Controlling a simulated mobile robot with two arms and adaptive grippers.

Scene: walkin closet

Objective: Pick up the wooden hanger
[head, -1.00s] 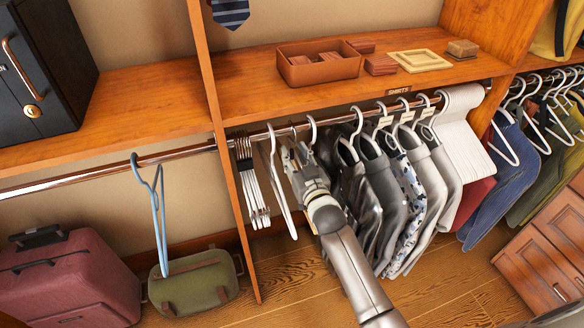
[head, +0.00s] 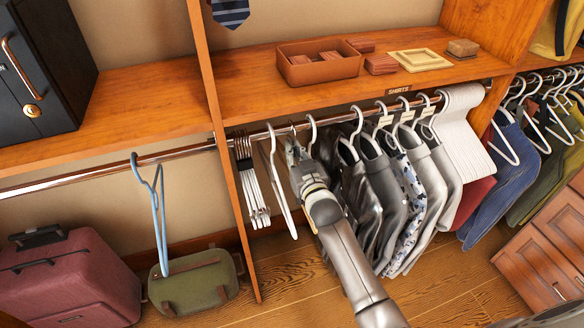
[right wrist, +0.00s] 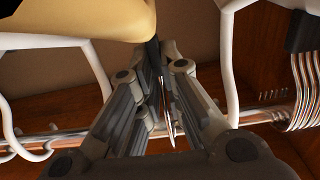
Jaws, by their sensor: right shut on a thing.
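My right gripper (head: 294,152) is up at the hanging rail, between two white hangers in the head view. The wooden hanger (right wrist: 82,20) shows as a tan, rounded piece at the upper left of the right wrist view. My right fingers (right wrist: 158,62) are shut on it near its middle, by a dark part. A thin metal piece, perhaps its hook, shows between the fingers. In the head view the hanger is mostly hidden behind my gripper, and a dark hook sits on the rail just above.
The rail (head: 262,134) runs under a shelf (head: 240,92). White hangers (head: 275,175) hang close to the left of my gripper, and dark shirts (head: 358,195) close to its right. A wooden divider (head: 228,190) stands further left. A blue hanger (head: 160,215) hangs beyond it.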

